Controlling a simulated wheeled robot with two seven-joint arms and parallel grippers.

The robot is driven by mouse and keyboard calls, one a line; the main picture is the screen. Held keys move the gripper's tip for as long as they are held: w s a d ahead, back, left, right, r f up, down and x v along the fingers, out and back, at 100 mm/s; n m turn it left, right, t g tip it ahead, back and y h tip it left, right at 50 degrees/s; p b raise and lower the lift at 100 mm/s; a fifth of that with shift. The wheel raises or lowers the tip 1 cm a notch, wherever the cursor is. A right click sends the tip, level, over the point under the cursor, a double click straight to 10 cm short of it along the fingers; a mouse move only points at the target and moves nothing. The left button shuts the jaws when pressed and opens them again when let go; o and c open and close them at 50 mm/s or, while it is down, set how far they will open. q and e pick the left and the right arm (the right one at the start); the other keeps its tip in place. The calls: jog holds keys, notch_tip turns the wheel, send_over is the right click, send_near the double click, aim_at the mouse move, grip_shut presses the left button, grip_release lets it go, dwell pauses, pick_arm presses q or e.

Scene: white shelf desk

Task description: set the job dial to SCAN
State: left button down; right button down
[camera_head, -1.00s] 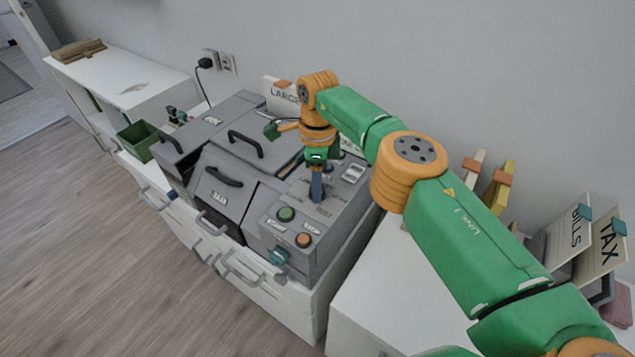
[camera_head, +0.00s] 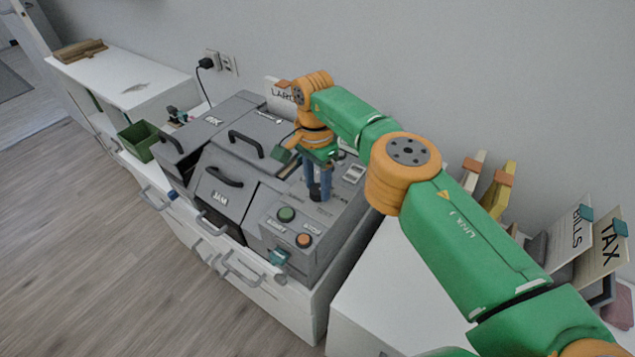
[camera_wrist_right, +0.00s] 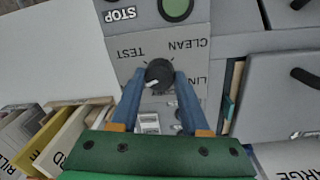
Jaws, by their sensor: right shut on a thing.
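The job dial (camera_wrist_right: 159,73) is a round black knob on the machine's grey top panel, with a white pointer mark toward the lower left in the right wrist view. TEST and CLEAN are printed upside down beside it; another label at its right is partly covered by a finger. I cannot read SCAN. My right gripper (camera_wrist_right: 160,82) has its two blue fingers shut on the dial, one on each side. In the head view, the right gripper (camera_head: 318,190) points down at the panel, and the dial (camera_head: 315,195) shows dark between the fingertips. My left gripper is not in view.
A green button (camera_head: 286,214) and an orange button (camera_head: 304,240) sit on the panel's front part. A light switch block (camera_head: 354,173) lies right of the gripper. Black handles (camera_head: 246,143) stand on the lids at left. File cards (camera_head: 570,232) stand at far right.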

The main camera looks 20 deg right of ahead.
jog(key=shift+n, duration=0.4)
